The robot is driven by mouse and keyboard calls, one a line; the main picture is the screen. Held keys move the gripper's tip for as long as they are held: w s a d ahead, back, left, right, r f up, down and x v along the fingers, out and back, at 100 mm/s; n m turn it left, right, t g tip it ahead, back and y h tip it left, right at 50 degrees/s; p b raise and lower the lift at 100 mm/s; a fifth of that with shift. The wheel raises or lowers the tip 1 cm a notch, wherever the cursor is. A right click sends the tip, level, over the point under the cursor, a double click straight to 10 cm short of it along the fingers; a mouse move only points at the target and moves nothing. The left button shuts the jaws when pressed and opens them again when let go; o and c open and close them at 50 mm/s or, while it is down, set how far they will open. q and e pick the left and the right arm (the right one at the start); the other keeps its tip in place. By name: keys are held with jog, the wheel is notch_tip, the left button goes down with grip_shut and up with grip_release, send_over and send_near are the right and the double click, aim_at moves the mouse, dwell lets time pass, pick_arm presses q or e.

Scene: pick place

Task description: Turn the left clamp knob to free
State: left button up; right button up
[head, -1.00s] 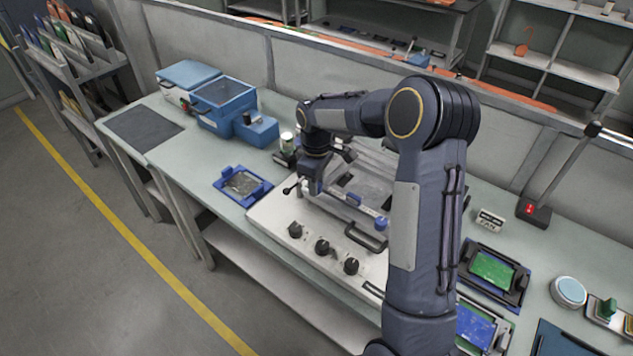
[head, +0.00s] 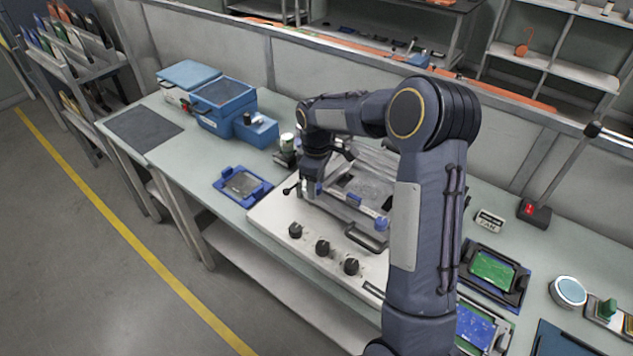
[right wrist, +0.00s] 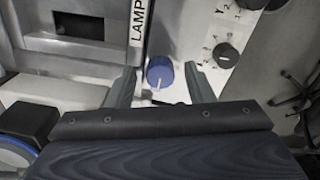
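The left clamp knob (right wrist: 158,73) is a round blue knob with a white pointer line, pointing toward the bottom of the right wrist view. My right gripper (right wrist: 160,68) is open, one finger on each side of the knob, with visible gaps in this view. In the head view my right gripper (head: 309,187) is over the left end of the pale fixture panel (head: 272,217) and hides that knob. Another blue knob (head: 382,224) shows at the right end of the clamp bar. My left gripper is not in view.
Three black knobs, one of them at the left (head: 295,230), line the panel's front. A black-tipped lever (head: 289,190) is beside the gripper. A black handle (head: 366,238) stands on the fixture. A blue-framed board (head: 242,184) lies to the left.

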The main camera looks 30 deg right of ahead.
jog(key=shift+r+b, duration=0.4)
jog(key=shift+r, duration=3.5)
